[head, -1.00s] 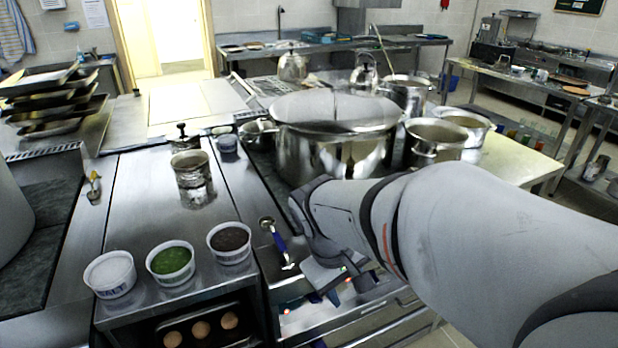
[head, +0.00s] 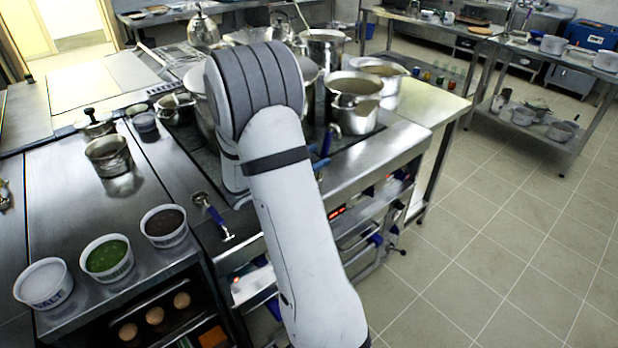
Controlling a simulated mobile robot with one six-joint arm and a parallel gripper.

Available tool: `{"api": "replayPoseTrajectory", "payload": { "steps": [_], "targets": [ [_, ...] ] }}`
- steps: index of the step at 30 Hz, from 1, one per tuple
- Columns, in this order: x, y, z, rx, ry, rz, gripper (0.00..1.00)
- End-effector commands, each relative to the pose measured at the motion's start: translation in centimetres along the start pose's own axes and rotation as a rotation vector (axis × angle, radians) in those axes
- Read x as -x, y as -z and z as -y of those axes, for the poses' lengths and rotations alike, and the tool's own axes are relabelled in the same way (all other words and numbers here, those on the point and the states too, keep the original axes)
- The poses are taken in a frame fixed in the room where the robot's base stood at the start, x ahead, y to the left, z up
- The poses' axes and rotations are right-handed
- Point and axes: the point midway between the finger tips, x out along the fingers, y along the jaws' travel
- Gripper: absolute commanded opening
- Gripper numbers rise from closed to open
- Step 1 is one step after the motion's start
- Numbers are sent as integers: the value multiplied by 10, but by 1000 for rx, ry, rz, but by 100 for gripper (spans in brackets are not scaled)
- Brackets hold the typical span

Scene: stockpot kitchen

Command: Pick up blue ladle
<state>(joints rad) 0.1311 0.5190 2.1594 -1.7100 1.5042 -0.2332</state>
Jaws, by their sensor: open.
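The blue-handled ladle (head: 214,215) lies on the metal counter in the head view, left of my arm. Its small round bowl points away from me and its handle end points toward the counter's front edge. It lies flat, apart from the tubs to its left. My arm rises in the middle of the picture and bends over the stove. My gripper is hidden behind the arm, so I cannot see its distance from the ladle.
Tubs of dark food (head: 164,226), green food (head: 107,258) and salt (head: 43,284) stand left of the ladle. A lidless pot (head: 108,157) stands behind them. Pots, including an open one (head: 352,88), crowd the stove. The tiled floor at right is clear.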

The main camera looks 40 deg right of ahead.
Motion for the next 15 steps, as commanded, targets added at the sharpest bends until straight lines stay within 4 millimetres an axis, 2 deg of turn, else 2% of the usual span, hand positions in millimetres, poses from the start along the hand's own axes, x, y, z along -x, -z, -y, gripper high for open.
{"api": "replayPoseTrajectory", "payload": {
  "steps": [9,15],
  "targets": [
    [-44,1,-6,-1,4,-1,41],
    [-58,2,-6,-2,1,-2,41]
  ]
}}
